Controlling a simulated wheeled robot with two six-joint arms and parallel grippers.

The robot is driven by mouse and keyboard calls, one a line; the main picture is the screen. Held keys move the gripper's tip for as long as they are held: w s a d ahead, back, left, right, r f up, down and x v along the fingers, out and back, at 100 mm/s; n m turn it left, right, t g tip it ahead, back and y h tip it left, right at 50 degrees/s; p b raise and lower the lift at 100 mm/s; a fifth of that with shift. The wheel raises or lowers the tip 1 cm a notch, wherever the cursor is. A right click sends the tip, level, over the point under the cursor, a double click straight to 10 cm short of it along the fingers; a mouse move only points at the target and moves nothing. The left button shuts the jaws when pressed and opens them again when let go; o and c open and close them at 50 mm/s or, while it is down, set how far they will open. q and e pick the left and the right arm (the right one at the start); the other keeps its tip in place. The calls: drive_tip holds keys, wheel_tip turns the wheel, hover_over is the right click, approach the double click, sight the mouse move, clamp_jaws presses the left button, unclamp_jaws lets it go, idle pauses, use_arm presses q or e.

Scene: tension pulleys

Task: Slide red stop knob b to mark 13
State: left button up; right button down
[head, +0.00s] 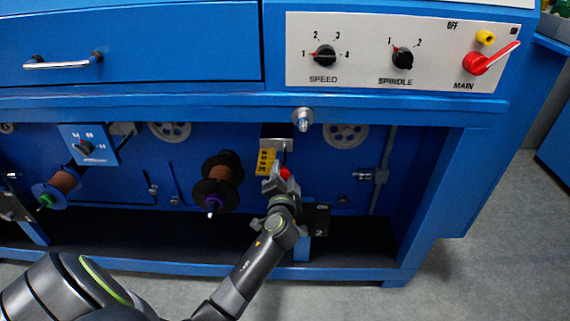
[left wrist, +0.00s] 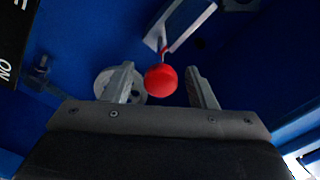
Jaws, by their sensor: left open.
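A round red knob (head: 285,173) sits in front of the lower machine panel, just right of a yellow scale plate (head: 266,161). The scale's figures are too small to read surely. In the left wrist view, the red knob (left wrist: 161,80) hangs on a thin stem from a metal bar (left wrist: 182,22). My left gripper (head: 277,182) is at the knob in the head view. In the left wrist view its open fingers (left wrist: 160,70) stand on either side of the knob, with gaps showing on both sides. My right gripper is not in view.
A metal post (head: 302,118) juts out above and right of the scale. A brown spool (head: 222,172) stands to the left. A black box (head: 319,218) with white lettering is at the right of my left wrist. The switch panel (head: 365,70) overhangs above.

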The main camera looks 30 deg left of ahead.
use_arm(q)
drive_tip(key=shift+w+a, duration=0.2)
drive_tip(key=shift+w, duration=0.1)
clamp_jaws()
